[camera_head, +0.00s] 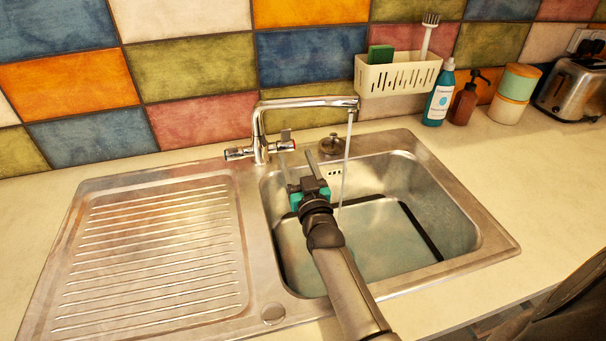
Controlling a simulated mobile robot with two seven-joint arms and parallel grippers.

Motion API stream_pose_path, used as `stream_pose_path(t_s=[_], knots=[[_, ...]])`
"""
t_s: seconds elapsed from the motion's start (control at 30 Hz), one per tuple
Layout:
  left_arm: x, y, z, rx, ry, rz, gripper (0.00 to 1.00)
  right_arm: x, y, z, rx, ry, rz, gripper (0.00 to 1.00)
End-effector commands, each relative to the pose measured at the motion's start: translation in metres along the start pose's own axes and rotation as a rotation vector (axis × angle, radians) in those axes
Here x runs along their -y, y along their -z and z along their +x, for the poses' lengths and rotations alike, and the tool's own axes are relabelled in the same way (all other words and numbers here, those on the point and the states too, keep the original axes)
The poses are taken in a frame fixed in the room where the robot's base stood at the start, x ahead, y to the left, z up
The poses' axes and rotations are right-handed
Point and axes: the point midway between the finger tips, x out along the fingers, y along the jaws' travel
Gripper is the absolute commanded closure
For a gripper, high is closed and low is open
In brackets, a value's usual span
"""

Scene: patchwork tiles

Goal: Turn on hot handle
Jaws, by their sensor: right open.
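The chrome mixer tap (261,140) stands at the back of the sink, its spout reaching right over the basin. A stream of water (347,150) runs from the spout. One tap handle (236,153) sticks out to the left of the tap body; the other handle (286,141) is on the right. Colour marks on them are too small to tell hot from cold for certain. My right gripper (297,159) is open and empty above the basin, its fingers pointing at the back rim, just below and right of the right handle. My left gripper is out of view.
The steel basin (455,225) holds some water. A ribbed drainboard (150,245) lies left. A round drain knob (333,143) sits behind the basin. A white caddy (398,76) hangs on the tiled wall. Bottles (438,97), canisters (515,93) and a toaster (572,90) stand right.

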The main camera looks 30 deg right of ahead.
Motion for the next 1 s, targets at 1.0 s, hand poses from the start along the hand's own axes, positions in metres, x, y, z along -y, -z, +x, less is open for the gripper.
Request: stream_pose_path(t_s=[1.0], knots=[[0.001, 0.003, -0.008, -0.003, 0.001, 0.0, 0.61, 0.005, -0.005, -0.037, 0.009, -0.006, 0.0, 0.38]])
